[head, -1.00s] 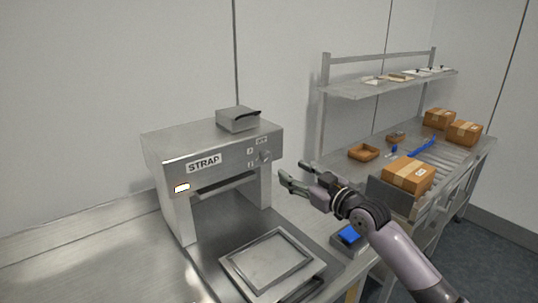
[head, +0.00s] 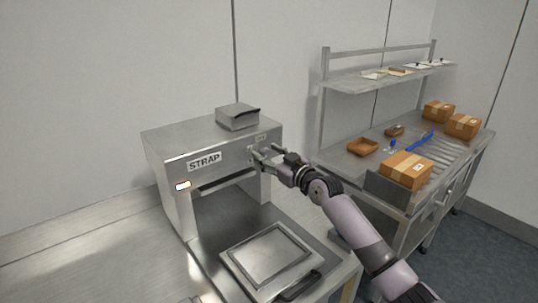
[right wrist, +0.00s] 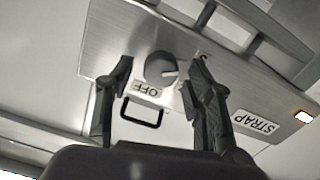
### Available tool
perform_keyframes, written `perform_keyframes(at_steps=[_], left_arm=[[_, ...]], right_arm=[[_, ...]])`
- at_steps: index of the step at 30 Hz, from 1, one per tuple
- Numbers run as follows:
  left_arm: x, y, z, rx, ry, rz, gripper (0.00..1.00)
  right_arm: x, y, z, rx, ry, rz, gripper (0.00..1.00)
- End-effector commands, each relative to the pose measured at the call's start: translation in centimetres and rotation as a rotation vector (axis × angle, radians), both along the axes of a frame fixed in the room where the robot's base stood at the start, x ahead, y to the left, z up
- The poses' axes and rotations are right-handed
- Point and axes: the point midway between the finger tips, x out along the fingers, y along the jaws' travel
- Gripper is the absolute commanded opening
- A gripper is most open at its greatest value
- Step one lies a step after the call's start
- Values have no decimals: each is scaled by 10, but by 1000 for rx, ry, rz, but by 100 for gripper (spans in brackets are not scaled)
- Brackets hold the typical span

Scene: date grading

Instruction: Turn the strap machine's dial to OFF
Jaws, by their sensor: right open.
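The strap machine (head: 208,143) stands on the steel bench, with a STRAP label on its front. In the right wrist view its round grey dial (right wrist: 160,68) shows between my finger tips. The dial's white mark points right in that picture, towards one finger, while the OFF label (right wrist: 150,90) lies below the dial. Another label is mostly hidden behind that finger. My right gripper (head: 258,156) is open at the machine's front right, its fingers on either side of the dial; I cannot tell if they touch it. My left gripper is not in view.
A small indicator (head: 183,185) glows on the machine's left front. A hinged metal plate (head: 270,257) with a handle sits in front of the machine. To the right, a roller bench holds cardboard boxes (head: 405,170) and a brown tray (head: 362,147), below a shelf (head: 385,82).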

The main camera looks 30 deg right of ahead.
Motion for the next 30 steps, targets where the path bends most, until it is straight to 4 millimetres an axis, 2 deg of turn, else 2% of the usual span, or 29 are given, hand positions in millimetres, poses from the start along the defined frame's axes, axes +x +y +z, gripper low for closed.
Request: perform_keyframes(at_steps=[4,24,30], left_arm=[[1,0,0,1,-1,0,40],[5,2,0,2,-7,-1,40],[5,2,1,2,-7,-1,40]], right_arm=[[0,0,0,0,0,0,45],[0,0,0,0,0,0,0],[0,0,0,13,1,0,0]])
